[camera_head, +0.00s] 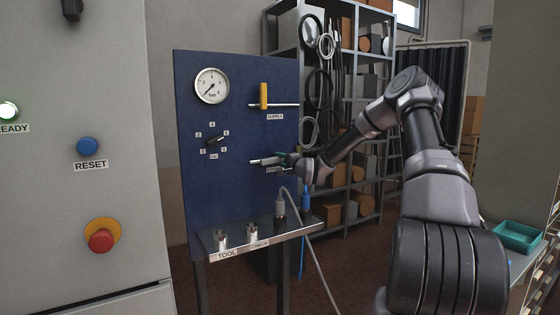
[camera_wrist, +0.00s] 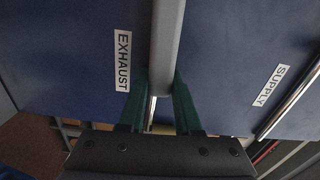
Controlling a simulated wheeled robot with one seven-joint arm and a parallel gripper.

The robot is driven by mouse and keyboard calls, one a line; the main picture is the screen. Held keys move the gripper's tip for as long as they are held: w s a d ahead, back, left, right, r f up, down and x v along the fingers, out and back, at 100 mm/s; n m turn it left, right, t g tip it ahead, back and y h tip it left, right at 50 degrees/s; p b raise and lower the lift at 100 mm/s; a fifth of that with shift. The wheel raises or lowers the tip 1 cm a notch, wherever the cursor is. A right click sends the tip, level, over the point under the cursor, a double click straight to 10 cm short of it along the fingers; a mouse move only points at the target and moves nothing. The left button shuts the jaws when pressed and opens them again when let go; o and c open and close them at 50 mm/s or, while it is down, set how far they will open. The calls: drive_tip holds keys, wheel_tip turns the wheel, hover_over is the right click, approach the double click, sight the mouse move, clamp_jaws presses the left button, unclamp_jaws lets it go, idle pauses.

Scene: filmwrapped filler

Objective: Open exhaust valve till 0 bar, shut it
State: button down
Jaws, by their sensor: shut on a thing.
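The blue panel (camera_head: 235,130) carries a round pressure gauge (camera_head: 212,85) whose needle points to the lower left, near the low end of its scale. The exhaust valve (camera_head: 262,161) is low on the panel's right, mostly hidden by my gripper (camera_head: 283,160). In the wrist view the green fingers (camera_wrist: 160,100) are shut on a grey bar (camera_wrist: 166,40) of this valve. The bar runs alongside the EXHAUST label (camera_wrist: 123,62). The supply valve has a yellow handle (camera_head: 263,95), upright across its pipe, above the SUPPLY label (camera_wrist: 270,85).
A selector knob (camera_head: 215,140) sits left of the exhaust valve. A metal shelf (camera_head: 232,238) below holds fittings and a plugged grey hose (camera_head: 281,203). A cabinet with a red stop button (camera_head: 101,240) stands left. Racks stand behind; a green tray (camera_head: 518,236) is right.

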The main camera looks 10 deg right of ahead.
drive_tip(key=c, duration=0.6)
unclamp_jaws()
drive_tip(key=v, duration=1.1)
drive_tip(key=shift+w, duration=0.1)
